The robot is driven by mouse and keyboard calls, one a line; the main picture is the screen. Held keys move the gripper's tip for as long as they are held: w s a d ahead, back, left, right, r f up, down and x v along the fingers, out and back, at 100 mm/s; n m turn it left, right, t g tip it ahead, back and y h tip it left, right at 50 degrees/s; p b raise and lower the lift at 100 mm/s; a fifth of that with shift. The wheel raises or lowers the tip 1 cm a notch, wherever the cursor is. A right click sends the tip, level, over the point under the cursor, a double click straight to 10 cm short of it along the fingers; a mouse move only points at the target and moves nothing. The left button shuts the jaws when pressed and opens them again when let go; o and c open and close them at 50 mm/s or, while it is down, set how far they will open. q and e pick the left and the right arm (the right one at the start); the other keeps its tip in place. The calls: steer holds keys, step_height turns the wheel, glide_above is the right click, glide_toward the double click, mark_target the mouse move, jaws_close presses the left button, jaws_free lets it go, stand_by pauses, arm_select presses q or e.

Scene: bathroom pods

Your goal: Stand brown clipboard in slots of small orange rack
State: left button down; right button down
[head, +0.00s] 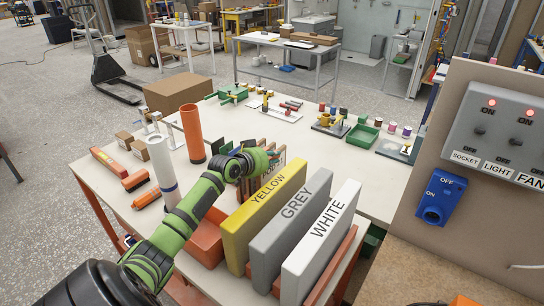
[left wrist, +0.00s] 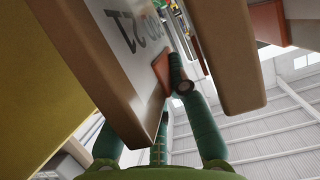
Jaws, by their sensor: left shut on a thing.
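My left gripper (head: 262,163) is at the work table, behind the yellow board. In the left wrist view, its dark green fingers (left wrist: 153,122) are shut on a brown clipboard (left wrist: 95,78), at its edge. The clipboard carries a pale sheet with large dark print, partly cut off. A second brown board (left wrist: 228,62) stands apart to its right. In the head view, brown boards (head: 277,162) show just beyond the gripper, partly hidden by it. An orange piece (left wrist: 161,66) shows beside the held clipboard; I cannot tell whether it belongs to the small rack. My right gripper is not in view.
Thick yellow (head: 262,212), grey (head: 290,232) and white (head: 322,245) boards stand upright close in front of the gripper. An orange tube (head: 193,134), a white roll (head: 161,165) and a cardboard box (head: 180,94) stand left. The table's middle (head: 335,165) is clear.

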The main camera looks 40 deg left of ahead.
arm_select(q)
steer(key=c, duration=1.2)
jaws_free()
steer(key=shift+o, duration=0.2)
steer(key=v, duration=1.2)
steer(key=shift+d+r, duration=0.1)
